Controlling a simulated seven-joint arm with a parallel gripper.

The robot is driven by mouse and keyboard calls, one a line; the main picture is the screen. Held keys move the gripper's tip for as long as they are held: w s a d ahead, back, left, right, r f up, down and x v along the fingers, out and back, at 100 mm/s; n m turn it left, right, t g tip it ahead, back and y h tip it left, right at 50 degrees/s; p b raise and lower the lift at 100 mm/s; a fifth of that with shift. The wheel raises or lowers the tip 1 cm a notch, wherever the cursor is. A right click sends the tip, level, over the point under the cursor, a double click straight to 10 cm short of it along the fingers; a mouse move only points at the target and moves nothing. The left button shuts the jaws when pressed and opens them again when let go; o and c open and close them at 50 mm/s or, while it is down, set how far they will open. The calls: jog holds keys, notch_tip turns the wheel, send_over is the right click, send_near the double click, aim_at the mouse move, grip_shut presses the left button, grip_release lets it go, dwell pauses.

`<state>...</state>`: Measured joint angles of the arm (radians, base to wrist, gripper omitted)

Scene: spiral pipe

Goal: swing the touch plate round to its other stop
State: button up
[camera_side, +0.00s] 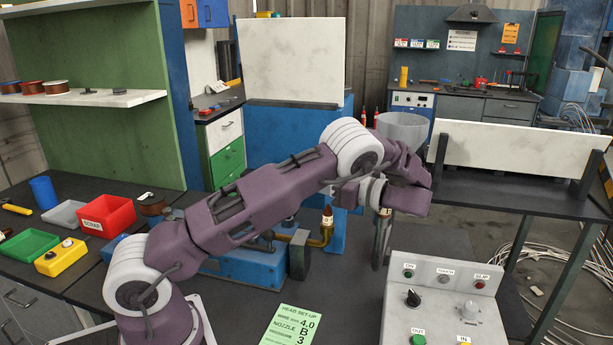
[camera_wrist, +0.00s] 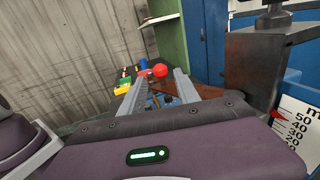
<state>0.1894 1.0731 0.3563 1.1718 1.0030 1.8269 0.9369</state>
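In the wrist view my gripper (camera_wrist: 159,80) has its two grey fingers well apart, with a gap between them. A red ball knob (camera_wrist: 160,70) shows in that gap, with space on both sides of it; I cannot tell its distance from the fingertips. A flat copper-brown piece (camera_wrist: 203,90), possibly the touch plate, lies just right of the knob and is partly hidden by the right finger. In the side view my wrist hangs above the right side of the blue machine (camera_side: 250,265). The touch plate cannot be made out there.
A grey funnel (camera_side: 402,127) is behind my wrist. A control box (camera_side: 441,300) is at front right. A red scrap bin (camera_side: 106,214) stands left. A millimetre scale (camera_wrist: 298,122) and dark block (camera_wrist: 255,65) are close right in the wrist view.

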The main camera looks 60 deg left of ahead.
notch_tip(320, 180, up, 6)
jog(key=shift+f, duration=0.15)
grip_shut()
notch_tip(320, 180, up, 12)
jog(key=n, duration=0.1)
jog(key=s+a+n+t+h, duration=0.2)
jog(key=a+n+t+h, duration=0.3)
jog(key=n, duration=0.8)
jog(key=s+a+n+t+h, duration=0.2)
jog(key=a+n+t+h, duration=0.3)
jog(key=n, duration=0.9)
jog(key=shift+n+g+h, duration=0.3)
jog(key=shift+n+h, duration=0.1)
jog(key=shift+h, duration=0.4)
jog(key=shift+w+d+f, duration=0.1)
jog(key=shift+d+f, duration=0.2)
jog(key=shift+f, duration=2.25)
jog(key=shift+w+d+f, duration=0.1)
jog(key=shift+d+f, duration=0.25)
jog(key=shift+f, duration=2.15)
jog(key=shift+d+f, duration=0.3)
jog(key=shift+f, duration=2.25)
